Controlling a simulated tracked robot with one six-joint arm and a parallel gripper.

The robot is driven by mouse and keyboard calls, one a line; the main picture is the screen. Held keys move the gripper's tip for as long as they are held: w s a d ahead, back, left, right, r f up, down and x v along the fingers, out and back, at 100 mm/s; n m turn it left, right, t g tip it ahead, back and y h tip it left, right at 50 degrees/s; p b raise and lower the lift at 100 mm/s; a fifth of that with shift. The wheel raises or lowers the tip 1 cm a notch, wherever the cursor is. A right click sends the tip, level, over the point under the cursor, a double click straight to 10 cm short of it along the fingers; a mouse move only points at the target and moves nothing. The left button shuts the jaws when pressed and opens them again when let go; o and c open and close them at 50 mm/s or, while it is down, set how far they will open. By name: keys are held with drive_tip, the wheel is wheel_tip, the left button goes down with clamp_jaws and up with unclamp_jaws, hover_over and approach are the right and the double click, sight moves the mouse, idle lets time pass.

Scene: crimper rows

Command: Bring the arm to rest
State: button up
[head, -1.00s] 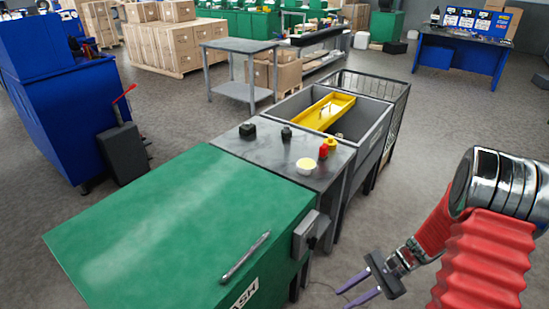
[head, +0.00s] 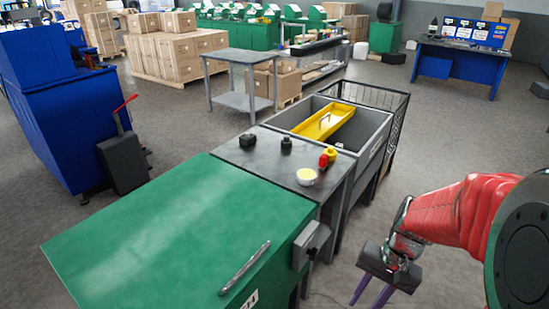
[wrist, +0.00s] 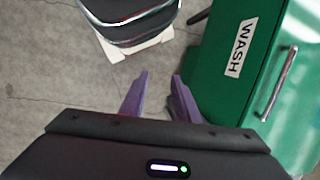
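My arm reaches in from the right edge of the head view, its red sleeve bent down to my gripper (head: 368,294). My gripper hangs over the floor to the right of the green WASH cabinet (head: 170,235), clear of it. In the wrist view the two purple fingers of my gripper (wrist: 160,78) stand apart with only bare floor between them. The WASH cabinet (wrist: 222,70) shows at the right there. The fingers hold nothing. In the head view the fingertips run close to the bottom edge.
A grey worktop (head: 275,155) with a white bowl (head: 307,177), a red and yellow bottle and dark small items adjoins the cabinet. Behind it are a grey tub (head: 370,125) with a yellow tray (head: 330,121) and a wire cage. Open floor lies at right.

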drive_tip(key=s+a+r+n+t+h, duration=0.1)
drive_tip(key=s+a+r+n+t, duration=0.2)
drive_tip(key=r, duration=0.5)
drive_tip(key=s+a+r+n+t+h, duration=0.1)
drive_tip(key=s+a+r+n+t, duration=0.1)
drive_tip(key=r, duration=0.7)
drive_tip(key=shift+s+a+n+t+h, duration=0.4)
drive_tip(key=shift+s+n+t, duration=0.1)
drive_tip(key=shift+t, duration=0.4)
drive_tip(key=shift+r, duration=0.1)
